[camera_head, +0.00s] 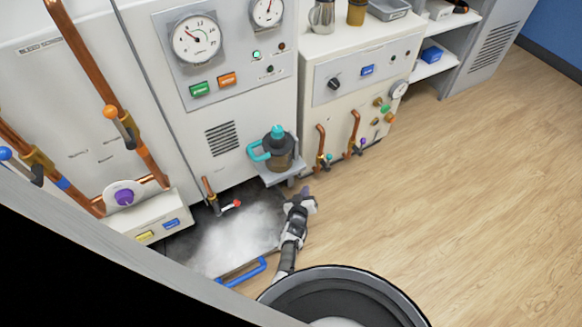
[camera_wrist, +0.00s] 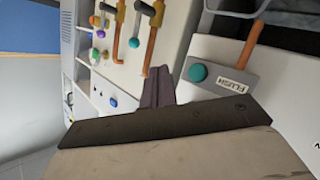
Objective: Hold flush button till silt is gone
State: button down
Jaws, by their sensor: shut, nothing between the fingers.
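The flush button is a round teal button (camera_wrist: 198,73) on a grey plate labelled FLUSH, seen in the wrist view. I cannot make it out in the head view. My gripper (camera_wrist: 164,70) is shut and empty, its dark fingers just left of the button in that picture. A gap shows between fingertips and button; their depth apart is unclear. In the head view my gripper (camera_head: 302,198) is low, beside the right edge of the floor-level basin. Pale, cloudy silt (camera_head: 235,240) covers much of the dark basin.
A teal-lidded pot (camera_head: 278,150) stands on a small shelf above my gripper. A blue handle (camera_head: 242,272) lies at the basin's front. Copper pipes with valves (camera_head: 322,145) stand to the right. Open wooden floor (camera_head: 450,220) spreads further right.

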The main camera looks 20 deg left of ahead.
jog(key=w+a+b, duration=0.5)
jog(key=a+b, duration=0.1)
jog(key=shift+w+a, duration=0.2)
jog(key=shift+a, duration=0.2)
jog(key=shift+a, duration=0.1)
dwell(1.8)
jog(key=shift+w+a, duration=0.25)
